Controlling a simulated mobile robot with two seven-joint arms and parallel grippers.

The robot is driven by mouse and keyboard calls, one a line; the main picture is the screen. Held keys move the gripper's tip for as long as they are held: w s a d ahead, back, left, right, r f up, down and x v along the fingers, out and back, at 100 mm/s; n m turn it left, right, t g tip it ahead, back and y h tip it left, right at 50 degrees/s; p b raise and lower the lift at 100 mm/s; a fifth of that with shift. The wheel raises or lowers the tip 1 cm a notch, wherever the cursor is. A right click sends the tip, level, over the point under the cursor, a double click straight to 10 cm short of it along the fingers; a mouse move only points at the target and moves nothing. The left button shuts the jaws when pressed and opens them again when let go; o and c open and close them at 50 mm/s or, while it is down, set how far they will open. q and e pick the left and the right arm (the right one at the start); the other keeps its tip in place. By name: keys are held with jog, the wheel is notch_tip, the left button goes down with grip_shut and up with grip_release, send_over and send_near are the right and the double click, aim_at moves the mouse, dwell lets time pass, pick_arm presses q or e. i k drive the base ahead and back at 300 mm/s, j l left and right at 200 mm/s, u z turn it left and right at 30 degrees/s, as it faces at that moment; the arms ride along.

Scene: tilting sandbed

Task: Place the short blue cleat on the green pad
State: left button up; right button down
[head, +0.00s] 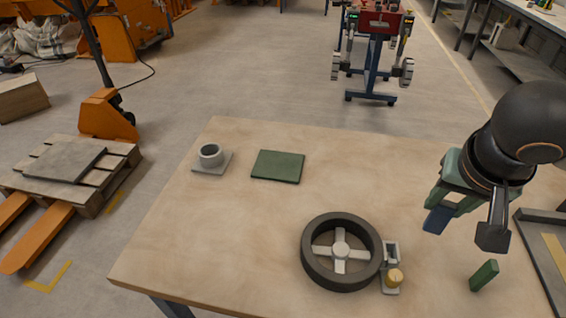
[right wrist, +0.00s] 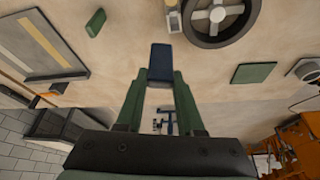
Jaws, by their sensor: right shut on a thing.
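The short blue cleat (head: 438,219) is in my right gripper (head: 449,197), at the right side of the table. In the right wrist view the blue cleat (right wrist: 160,62) is pinched between the two green fingertips (right wrist: 160,76) and sticks out past them. It appears to be held above the table top. The green pad (head: 278,166) lies flat and bare near the back left of the table, well to the left of the gripper. The pad (right wrist: 254,73) also shows at the right of the right wrist view. My left gripper is not in view.
A dark wheel-like ring (head: 315,270) with light spokes and a small yellow-knobbed fitting (head: 393,278) are at the front middle. A green block (head: 484,275) is at the front right, beside a dark-edged tray (head: 540,266). A grey cup (head: 210,157) stands left of the pad.

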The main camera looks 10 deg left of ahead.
aim_at(278, 164)
jog(key=l+u, duration=0.1)
jog(key=u, duration=0.3)
jog(key=i+l+u, duration=0.1)
jog(key=u, duration=0.25)
jog(key=l+u, duration=0.1)
jog(key=u, duration=0.3)
jog(key=i+l+u, duration=0.1)
jog(key=u, duration=0.25)
